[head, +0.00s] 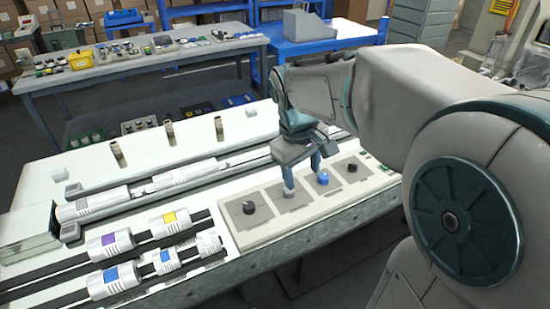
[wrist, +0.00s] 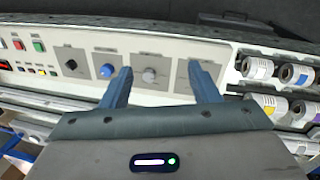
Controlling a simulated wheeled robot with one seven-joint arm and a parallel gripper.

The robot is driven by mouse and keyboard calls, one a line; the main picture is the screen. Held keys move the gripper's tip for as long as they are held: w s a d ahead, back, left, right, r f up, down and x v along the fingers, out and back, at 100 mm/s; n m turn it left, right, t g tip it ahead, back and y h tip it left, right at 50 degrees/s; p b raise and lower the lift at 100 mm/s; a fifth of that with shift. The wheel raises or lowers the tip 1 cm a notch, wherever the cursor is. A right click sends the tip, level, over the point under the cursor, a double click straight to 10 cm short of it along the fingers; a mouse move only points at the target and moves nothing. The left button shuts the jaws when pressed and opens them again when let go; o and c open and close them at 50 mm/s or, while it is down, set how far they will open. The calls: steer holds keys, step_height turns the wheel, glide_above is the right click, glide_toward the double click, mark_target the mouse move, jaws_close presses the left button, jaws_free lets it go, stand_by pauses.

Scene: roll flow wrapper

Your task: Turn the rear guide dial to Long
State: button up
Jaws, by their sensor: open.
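The control panel (head: 310,215) has a row of dials on square grey plates. A black dial (head: 248,207) is at its left end in the head view. A blue dial (head: 322,178) and another black dial (head: 352,167) are toward the right; they also show in the wrist view, blue (wrist: 107,71) and black (wrist: 70,65). A grey dial (wrist: 150,75) lies between my gripper's open fingers (wrist: 160,76) in the wrist view. In the head view, my gripper (head: 290,180) points down over that plate, mostly hiding the dial. Labels are unreadable, so I cannot tell which is the rear guide dial.
Coloured buttons (wrist: 30,46) sit at the panel's end. White rolls with coloured bands (head: 110,243) lie on dark rails beside the panel. Several upright brown posts (head: 169,132) stand behind. A workbench with parts (head: 150,62) and a blue table (head: 320,42) are farther back.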

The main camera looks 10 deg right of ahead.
steer(key=w+a+f+n+g+h, duration=0.1)
steer(key=w+n, duration=0.1)
steer(key=w, duration=0.3)
steer(key=w+a+f+n, duration=0.1)
steer(key=w+f+n, duration=0.1)
steer(key=w, duration=0.2)
steer(key=n+g+h+b, duration=0.1)
steer(key=n+g+b, duration=0.1)
steer(key=n, duration=0.1)
glide_toward(289, 192)
steer(key=x, duration=0.5)
steer(key=w+x, duration=0.1)
steer(key=x, duration=0.2)
steer(key=shift+s+d+f+p, duration=0.1)
steer(key=shift+d+f+p, duration=0.05)
steer(key=shift+f+p, duration=0.2)
steer(key=c, duration=1)
